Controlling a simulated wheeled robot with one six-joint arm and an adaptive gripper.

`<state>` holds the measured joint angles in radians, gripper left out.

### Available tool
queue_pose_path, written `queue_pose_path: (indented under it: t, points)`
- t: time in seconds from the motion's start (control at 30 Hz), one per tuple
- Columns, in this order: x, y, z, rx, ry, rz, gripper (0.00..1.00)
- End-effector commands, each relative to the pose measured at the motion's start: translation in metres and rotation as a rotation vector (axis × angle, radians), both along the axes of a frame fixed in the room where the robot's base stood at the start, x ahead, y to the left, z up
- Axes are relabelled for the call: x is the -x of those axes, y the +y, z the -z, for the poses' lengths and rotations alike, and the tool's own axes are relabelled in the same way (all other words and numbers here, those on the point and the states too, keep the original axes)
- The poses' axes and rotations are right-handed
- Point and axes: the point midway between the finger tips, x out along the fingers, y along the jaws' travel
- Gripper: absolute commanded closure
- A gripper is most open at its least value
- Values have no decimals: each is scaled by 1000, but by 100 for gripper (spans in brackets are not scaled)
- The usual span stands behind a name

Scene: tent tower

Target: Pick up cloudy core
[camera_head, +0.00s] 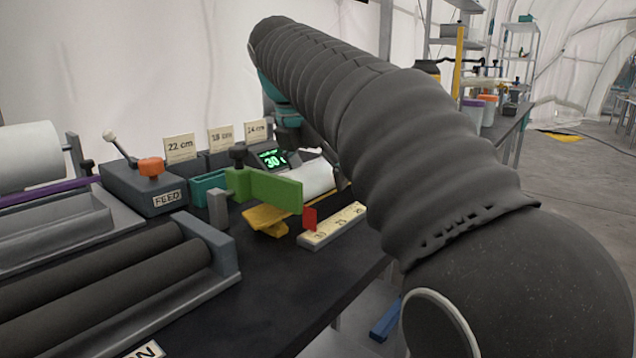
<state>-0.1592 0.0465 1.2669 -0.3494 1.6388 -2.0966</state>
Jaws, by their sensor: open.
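A pale, whitish cylinder (318,178), which looks like the cloudy core, lies on the bench behind a green plate (272,188). Its left part is hidden by the plate and its right end is close to my arm. My arm crosses the picture from the lower right to the top centre and bends down behind itself. Only a small dark part of my gripper (339,174) shows, beside the right end of the cylinder. The rest of the gripper is hidden behind my arm. I see nothing held, and cannot tell whether it touches the cylinder.
A yellow piece (268,218) and a pale ruler block (333,226) with a red tab lie in front. The black bench front (290,300) is clear.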

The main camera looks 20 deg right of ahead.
Motion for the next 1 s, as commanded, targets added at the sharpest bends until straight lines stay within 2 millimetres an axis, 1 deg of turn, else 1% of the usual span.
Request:
queue_pose_path:
  t: [0.07,0.27,0.3,0.37,0.4,0.47,0.5,0.57,0.6,0.87,1.0]
  points:
    - [-1,-1,3,0,0,0,8]
    - [-1,-1,2,-1,-1,0,8]
    - [-1,-1,2,-1,-1,0,19]
    - [-1,-1,2,0,0,-1,34]
    - [-1,-1,2,0,0,-1,44]
    - [-1,-1,2,0,0,-1,58]
    - [-1,-1,2,0,0,-1,68]
    - [-1,-1,2,0,0,-1,84]
    - [-1,-1,2,0,0,-1,94]
    - [-1,-1,0,-1,-1,0,94]
    - [-1,-1,-12,0,-2,-1,94]
